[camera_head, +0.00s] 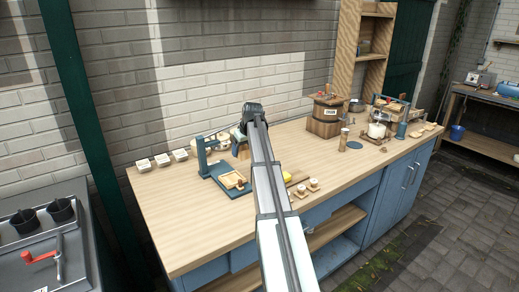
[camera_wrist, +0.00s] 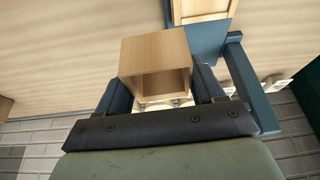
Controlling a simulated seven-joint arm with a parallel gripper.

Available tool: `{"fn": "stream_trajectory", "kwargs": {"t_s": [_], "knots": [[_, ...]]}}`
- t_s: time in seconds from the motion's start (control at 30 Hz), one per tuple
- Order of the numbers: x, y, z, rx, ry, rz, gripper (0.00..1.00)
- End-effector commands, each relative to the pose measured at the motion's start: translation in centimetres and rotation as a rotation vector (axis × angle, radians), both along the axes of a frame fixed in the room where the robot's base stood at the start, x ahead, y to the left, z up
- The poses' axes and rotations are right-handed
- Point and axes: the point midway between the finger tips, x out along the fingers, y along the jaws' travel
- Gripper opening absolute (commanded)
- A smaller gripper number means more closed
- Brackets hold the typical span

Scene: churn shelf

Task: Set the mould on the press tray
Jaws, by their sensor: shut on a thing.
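The mould, a light wooden box with an open side (camera_wrist: 155,65), is between the two dark fingers of my gripper (camera_wrist: 157,95) in the wrist view. My gripper is shut on it. In the head view my gripper (camera_head: 241,137) is beside the blue press (camera_head: 201,152), and the mould (camera_head: 242,151) shows only partly below it. The press tray (camera_head: 233,180), a pale wooden piece on the blue base, lies in front of the mould. In the wrist view the tray (camera_wrist: 203,10) and the blue base (camera_wrist: 208,38) are beyond the mould, which looks apart from the tray.
A blue post (camera_wrist: 241,75) stands close to my right finger in the wrist view. Several white blocks (camera_head: 162,160) line the bench's back edge. Small round wooden pieces (camera_head: 303,190) lie right of my arm. A wooden churn (camera_head: 325,117) stands farther right. The bench's left front is clear.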

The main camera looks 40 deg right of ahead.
Motion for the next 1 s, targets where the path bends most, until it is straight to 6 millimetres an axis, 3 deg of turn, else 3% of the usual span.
{"fn": "stream_trajectory", "kwargs": {"t_s": [0.03, 0.1, 0.23, 0.4, 0.67, 1.0], "knots": [[-0.1, 2.0, -0.1, -0.002, 0.0, 0.021, 0.38], [-0.2, 4.1, -0.3, -0.005, 0.0, 0.041, 0.38], [-1.4, 7.0, -0.6, -0.01, 0.0, 0.056, 0.38], [-2.8, 7.3, -1.0, -0.008, 0.002, 0.015, 0.38], [-2.6, 7.1, -1.3, 0.002, 0.002, -0.018, 0.38], [-2.7, 7.1, -3.3, 0.003, 0.003, -0.017, 0.38]]}}
